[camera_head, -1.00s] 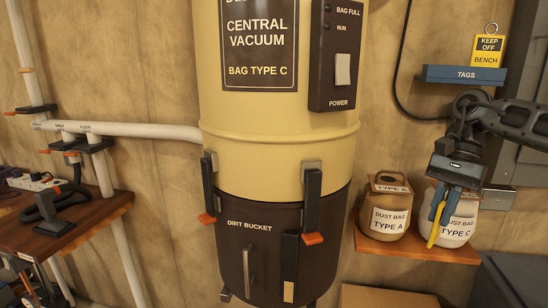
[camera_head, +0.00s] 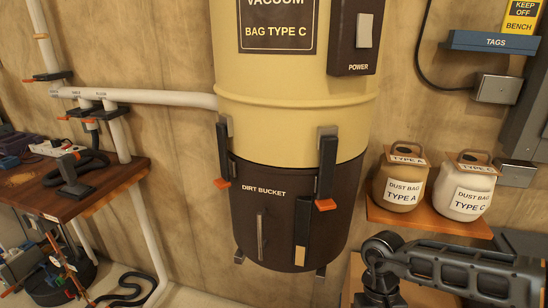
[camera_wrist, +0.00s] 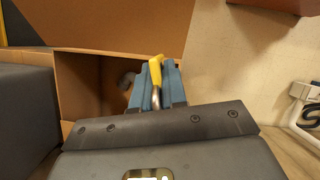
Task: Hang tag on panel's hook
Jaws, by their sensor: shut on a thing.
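My gripper (camera_wrist: 157,85) shows in the wrist view with blue fingers shut on a small yellow thing (camera_wrist: 156,64), which looks like a tag seen edge-on. A silvery curved piece (camera_wrist: 156,97) shows between the fingers beside it. The held thing's face and lettering are hidden. In the head view my arm reaches in at the lower right, and the gripper is out of sight there. Another yellow-and-black tag (camera_head: 521,17), reading KEEP OFF BENCH, stands above the blue TAGS holder (camera_head: 492,42). I cannot make out a panel's hook in either view.
An open cardboard box (camera_wrist: 88,85) lies beyond my fingers, with a dark block (camera_wrist: 25,105) to its left. Two dust bag jars (camera_head: 402,182) stand on a wooden shelf (camera_head: 440,220). The vacuum's dirt bucket (camera_head: 290,215) is central; a cluttered bench (camera_head: 95,195) stands left.

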